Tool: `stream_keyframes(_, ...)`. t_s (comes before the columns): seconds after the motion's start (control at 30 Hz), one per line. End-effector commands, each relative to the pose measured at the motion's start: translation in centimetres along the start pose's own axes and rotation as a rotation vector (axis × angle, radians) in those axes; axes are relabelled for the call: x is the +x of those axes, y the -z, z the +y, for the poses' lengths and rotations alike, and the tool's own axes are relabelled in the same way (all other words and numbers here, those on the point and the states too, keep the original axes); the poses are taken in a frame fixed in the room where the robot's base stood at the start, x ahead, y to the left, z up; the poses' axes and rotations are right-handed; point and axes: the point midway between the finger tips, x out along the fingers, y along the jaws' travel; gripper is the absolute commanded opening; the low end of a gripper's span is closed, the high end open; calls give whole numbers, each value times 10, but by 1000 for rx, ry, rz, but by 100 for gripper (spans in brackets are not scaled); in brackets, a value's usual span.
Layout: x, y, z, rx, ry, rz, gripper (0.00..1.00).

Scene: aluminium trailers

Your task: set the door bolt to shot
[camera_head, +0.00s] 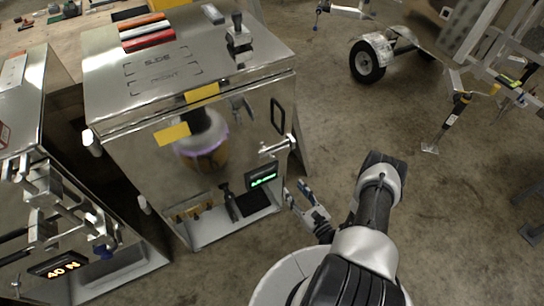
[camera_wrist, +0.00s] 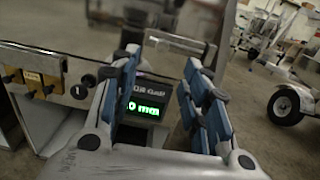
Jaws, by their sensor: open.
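The door bolt (camera_head: 276,147) is a small silver bar at the right edge of the shiny door (camera_head: 160,160) on the metal cabinet. Whether it is shot or drawn is too small to tell. In the wrist view what looks like the bolt (camera_wrist: 176,41) is a blurred pale bar beyond the fingertips. My gripper (camera_head: 295,189) is below and slightly right of the bolt in the head view, apart from it. In the wrist view my gripper (camera_wrist: 160,62) has its blue-padded fingers spread with nothing held between them.
A lit green display (camera_head: 263,179) sits on the cabinet's lower front, also framed between the fingers in the wrist view (camera_wrist: 140,107). A black door handle (camera_head: 277,116) is above the bolt. Another metal unit (camera_head: 50,235) stands left.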

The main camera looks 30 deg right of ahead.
Motion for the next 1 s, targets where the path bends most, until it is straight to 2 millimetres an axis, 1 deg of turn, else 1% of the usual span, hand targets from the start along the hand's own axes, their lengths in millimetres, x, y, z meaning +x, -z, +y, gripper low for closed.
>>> stream_keyframes(0.03,-5,6,0,6,23,7,42)
stream_keyframes(0.13,-6,11,-2,8,42,13,42)
stream_keyframes(0.27,8,12,-2,7,37,12,42)
stream_keyframes(0.37,25,12,-1,6,34,10,42)
stream_keyframes(0.6,79,12,-3,5,34,9,42)
stream_keyframes(0.8,121,14,-5,6,36,10,42)
stream_keyframes(0.9,139,13,-6,7,36,9,42)
stream_keyframes(1.0,152,14,-7,8,37,10,42)
